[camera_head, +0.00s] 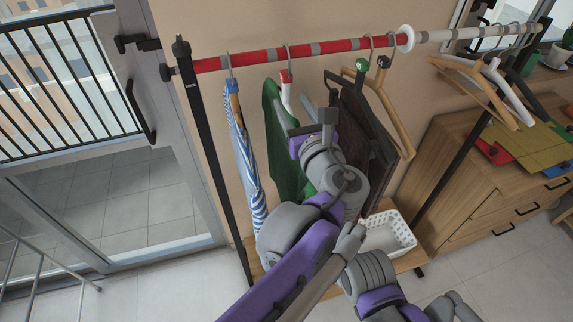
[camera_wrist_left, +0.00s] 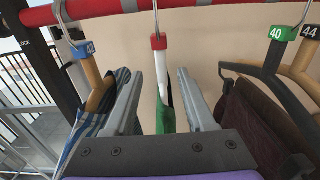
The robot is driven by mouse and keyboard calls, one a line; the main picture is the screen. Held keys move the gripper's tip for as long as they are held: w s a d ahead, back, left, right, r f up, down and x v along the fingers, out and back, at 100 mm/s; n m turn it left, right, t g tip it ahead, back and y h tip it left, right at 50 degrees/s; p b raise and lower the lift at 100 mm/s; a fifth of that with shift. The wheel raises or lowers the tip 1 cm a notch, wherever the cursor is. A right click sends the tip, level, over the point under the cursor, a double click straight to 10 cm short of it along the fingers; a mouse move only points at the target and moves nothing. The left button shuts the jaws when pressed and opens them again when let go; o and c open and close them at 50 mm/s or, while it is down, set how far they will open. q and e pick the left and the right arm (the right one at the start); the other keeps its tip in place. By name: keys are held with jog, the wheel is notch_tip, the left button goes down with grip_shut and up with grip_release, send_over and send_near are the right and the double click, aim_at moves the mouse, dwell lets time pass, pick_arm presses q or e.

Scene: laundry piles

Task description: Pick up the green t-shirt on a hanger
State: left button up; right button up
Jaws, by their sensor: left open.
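The green t-shirt (camera_head: 283,150) hangs edge-on from the red rail on a white hanger (camera_head: 287,92) with a red tag. My left gripper (camera_head: 312,118) is open just right of the shirt in the head view, and my arm hides part of the shirt. In the left wrist view my left gripper (camera_wrist_left: 157,76) has one finger on each side of the green t-shirt (camera_wrist_left: 167,112) and its white hanger (camera_wrist_left: 160,68). A gap shows on both sides. My right gripper does not show clearly.
A blue-striped garment (camera_head: 242,150) hangs close on the left. Dark garments (camera_head: 354,135) hang close on the right. The red rail (camera_head: 257,57) runs above. A white basket (camera_head: 388,236) stands below, and a wooden dresser (camera_head: 455,160) is at the right.

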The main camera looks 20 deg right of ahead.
aim_at(287, 90)
pick_arm(q)
jog(key=w, duration=0.5)
jog(key=shift+w+r+p, duration=0.15)
jog(key=shift+r+p, duration=0.2)
jog(key=shift+p, duration=0.05)
jog(key=shift+c, duration=0.4)
grip_shut()
dwell(0.5)
